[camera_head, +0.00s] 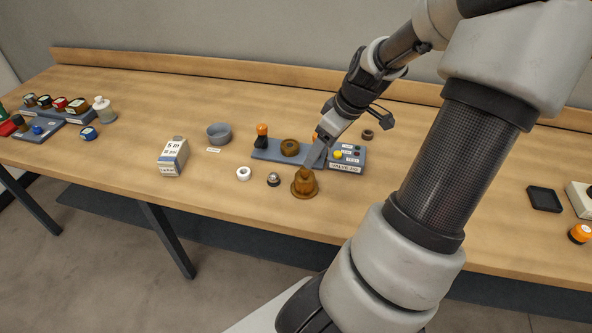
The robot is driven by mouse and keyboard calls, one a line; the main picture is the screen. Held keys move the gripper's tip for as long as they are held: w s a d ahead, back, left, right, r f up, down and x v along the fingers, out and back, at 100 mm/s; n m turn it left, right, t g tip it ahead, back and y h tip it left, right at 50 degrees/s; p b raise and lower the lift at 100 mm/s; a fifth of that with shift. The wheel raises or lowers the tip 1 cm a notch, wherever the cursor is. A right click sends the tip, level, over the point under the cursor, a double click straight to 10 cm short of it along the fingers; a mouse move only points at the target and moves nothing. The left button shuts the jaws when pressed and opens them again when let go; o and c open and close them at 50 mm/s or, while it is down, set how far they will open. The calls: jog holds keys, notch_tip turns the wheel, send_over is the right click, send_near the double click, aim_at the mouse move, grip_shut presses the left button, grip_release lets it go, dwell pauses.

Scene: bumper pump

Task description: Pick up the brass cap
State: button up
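A brass-coloured, bell-shaped piece (304,184), which looks like the brass cap, stands near the front edge of the workbench (210,205). My gripper (313,160) points down, with its fingertips at or just above the top of this piece. The fingers overlap in this view, so I cannot tell whether they are open or shut, or whether they touch it. A round brown-gold knob (290,147) sits on the blue-grey valve panel (265,152) just behind. My gripper hides part of that panel.
A grey bowl (219,133) and a labelled box (173,156) stand farther left. The bench's left-centre front is clear.

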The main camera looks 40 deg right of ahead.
aim_at(307, 176)
jog(key=x, duration=0.4)
jog(key=b+x, duration=0.1)
jog(key=x, duration=0.2)
jog(key=d+b+x, duration=0.1)
jog(key=x, duration=0.3)
jog(key=shift+w+f, duration=0.2)
jog(key=shift+f, duration=0.1)
jog(key=shift+d+x, duration=0.15)
jog(key=shift+x, duration=1.3)
jog(key=shift+d+x, duration=0.1)
jog(key=shift+x, duration=1.35)
jog(key=shift+r, duration=0.1)
jog(key=c, duration=1.4)
